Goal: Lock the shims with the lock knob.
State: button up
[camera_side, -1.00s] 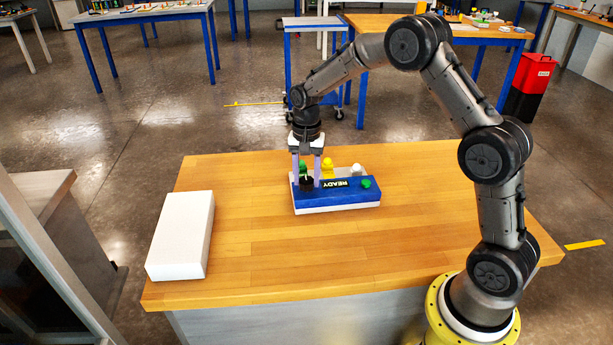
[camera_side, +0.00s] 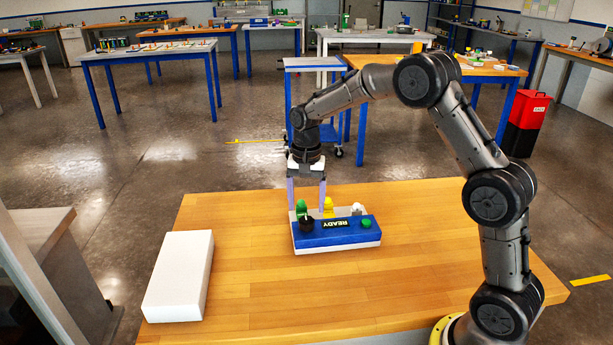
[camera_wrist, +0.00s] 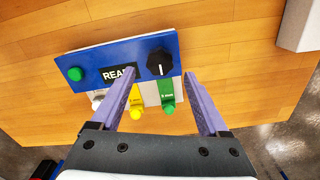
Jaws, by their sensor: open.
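The lock knob (camera_side: 307,225) is black and round, at the left end of the blue fixture (camera_side: 345,234) in the side view. In the wrist view the knob (camera_wrist: 159,62) shows a white mark toward the shims. The green shim (camera_wrist: 166,97), yellow shim (camera_wrist: 136,102) and white shim (camera_wrist: 98,101) sit side by side along the fixture's edge; the green one is closest to the knob. My gripper (camera_side: 307,208) is open and empty, its purple fingers above the fixture near the knob. In the wrist view the fingers spread either side of the knob, apart from it.
The fixture carries a READY label (camera_side: 335,223) and a green button (camera_side: 367,224). A white block (camera_side: 178,276) lies at the table's left. The wooden table (camera_side: 260,295) is clear in front of the fixture.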

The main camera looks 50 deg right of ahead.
notch_tip(320, 180, up, 10)
jog(key=shift+f, duration=0.25)
notch_tip(320, 180, up, 9)
jog(key=t, duration=0.2)
send_over(306, 220)
jog(key=s+a, duration=0.3)
jog(key=s, duration=0.1)
jog(key=s+a+r+n+t, duration=0.1)
jog(key=s+r, duration=0.1)
jog(key=s, duration=0.3)
jog(key=s+a+r+n+t, duration=0.1)
jog(key=s+a+r+n, duration=0.1)
jog(key=s, duration=0.3)
jog(key=s+a+f+n, duration=0.1)
jog(key=s+f+n, duration=0.3)
jog(key=s, duration=0.4)
jog(key=s+a+f+n+t, duration=0.1)
jog(key=s+f+n, duration=0.3)
jog(key=s, duration=0.3)
jog(key=shift+s+f+n+t, duration=0.3)
jog(key=shift+s+f+n, duration=0.1)
jog(key=shift+f, duration=0.45)
